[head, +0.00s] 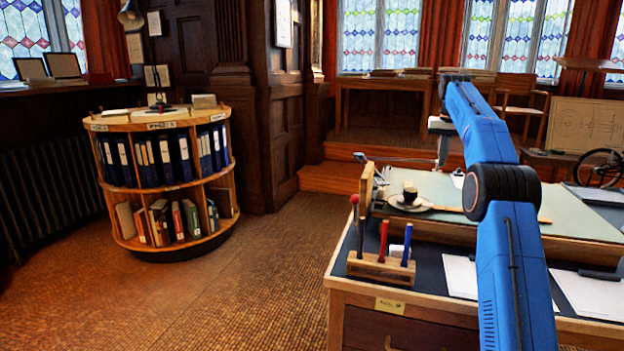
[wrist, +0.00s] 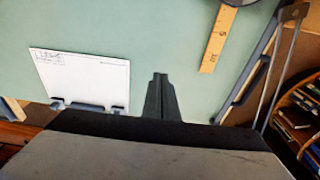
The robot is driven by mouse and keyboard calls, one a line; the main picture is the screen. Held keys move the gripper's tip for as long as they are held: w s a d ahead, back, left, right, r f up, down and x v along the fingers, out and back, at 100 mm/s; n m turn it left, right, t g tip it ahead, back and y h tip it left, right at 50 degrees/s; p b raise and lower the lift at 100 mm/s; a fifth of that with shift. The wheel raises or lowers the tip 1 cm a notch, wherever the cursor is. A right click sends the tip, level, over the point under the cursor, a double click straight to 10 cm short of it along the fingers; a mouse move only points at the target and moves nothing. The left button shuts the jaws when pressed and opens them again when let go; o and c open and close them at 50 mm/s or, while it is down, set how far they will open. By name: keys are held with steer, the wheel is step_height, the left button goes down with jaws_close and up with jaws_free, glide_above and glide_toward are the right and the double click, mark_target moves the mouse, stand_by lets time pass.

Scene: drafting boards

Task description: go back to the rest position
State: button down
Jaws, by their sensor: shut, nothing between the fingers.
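My gripper (wrist: 160,78) shows in the wrist view with its dark fingers together and nothing between them. It is over the pale green drafting board (wrist: 185,50), apart from the white sheet (wrist: 85,75) on its left and the wooden ruler (wrist: 218,40) on its right. I cannot tell its height above the board. In the head view my blue arm reaches up over the desk and bends away at the top. The fingers cannot be made out there.
On the desk (head: 345,318) stand a wooden pen holder (head: 381,268) with upright pens and a saucer (head: 409,204) with a dark-topped item. A round bookshelf (head: 160,124) with binders stands at left. Open floor (head: 240,270) lies between the bookshelf and desk.

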steer(key=s+a+r, duration=0.4)
steer(key=s, duration=0.3)
steer(key=s+a+r, duration=0.3)
steer(key=s+r, duration=0.1)
steer(key=s, duration=0.3)
steer(key=s+a+f+n+t, duration=0.1)
steer(key=s+a, duration=0.2)
steer(key=s, duration=0.6)
steer(key=s+a+f+n+t, duration=0.1)
steer(key=s+a, duration=0.2)
steer(key=s, duration=0.6)
steer(key=s+a+f, duration=0.1)
steer(key=s+f, duration=0.6)
steer(key=s, duration=0.4)
steer(key=s+a+f+n, duration=0.1)
steer(key=s+a+f, duration=0.1)
steer(key=s+f, duration=0.6)
steer(key=s+a+f+t, duration=0.1)
steer(key=s+a+f, duration=0.1)
steer(key=s+f, duration=0.6)
steer(key=s, duration=0.7)
steer(key=shift+a+f, duration=0.15)
steer(key=shift+a, duration=0.05)
